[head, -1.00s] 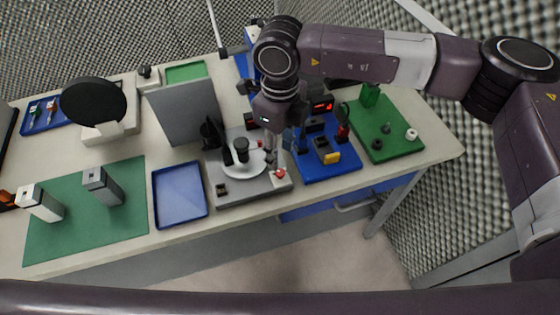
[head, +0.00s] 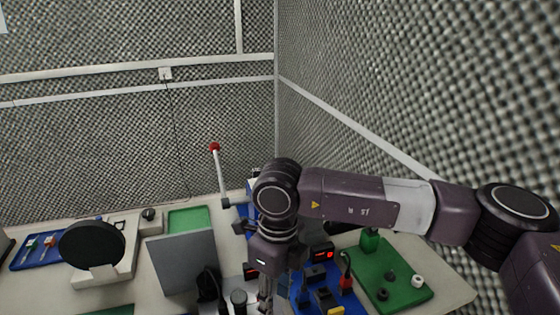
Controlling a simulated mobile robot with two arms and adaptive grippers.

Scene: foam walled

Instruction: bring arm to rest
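My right arm (head: 360,197) reaches in from the right side of the head view, bent over the right part of the table. Its wrist (head: 276,190) hangs above the table between the grey upright panel and the blue board. My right gripper (head: 266,290) points down at the lower edge of the view, near dark parts on the table. Its fingertips are too small and cut off to tell whether they are open or shut. My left gripper and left arm are not in view.
The table (head: 448,284) holds a grey upright panel (head: 182,262), a black disc on a stand (head: 91,244), a green tray (head: 190,219), a blue board (head: 305,297) and a green board (head: 405,285). A red-tipped lever (head: 219,172) rises behind. Foam walls (head: 420,90) stand close behind and right.

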